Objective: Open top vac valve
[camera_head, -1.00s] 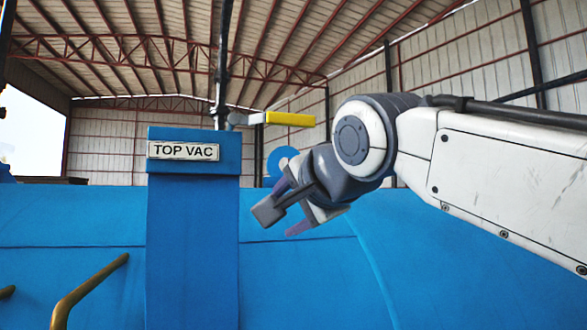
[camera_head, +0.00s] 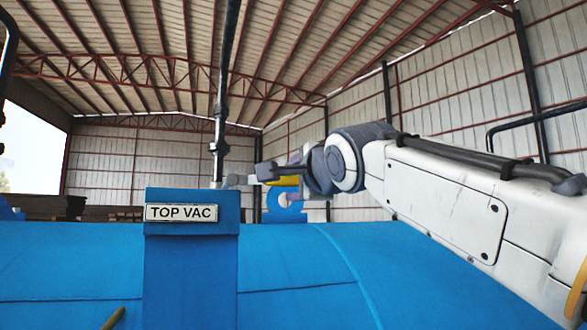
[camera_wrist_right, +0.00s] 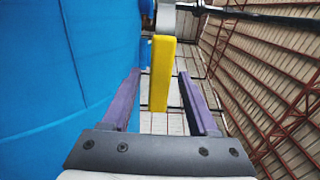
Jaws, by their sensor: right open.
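The top vac valve has a yellow lever handle (camera_head: 287,182), partly hidden behind my right gripper in the head view. The handle joins a grey valve body (camera_head: 236,181) beside a dark vertical pipe (camera_head: 219,135). A "TOP VAC" label (camera_head: 181,213) is on the blue post to the left. My right gripper (camera_head: 284,176) is at the handle. In the right wrist view, its two purple fingers (camera_wrist_right: 159,73) are open, with the yellow handle (camera_wrist_right: 161,85) between them and gaps on both sides. My left gripper is not in view.
The blue autoclave shell (camera_head: 300,270) fills the lower part of the head view. The blue post (camera_head: 191,275) rises in front of the valve. A brown-yellow rail end (camera_head: 114,318) shows at the bottom left. Open air lies above the shell.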

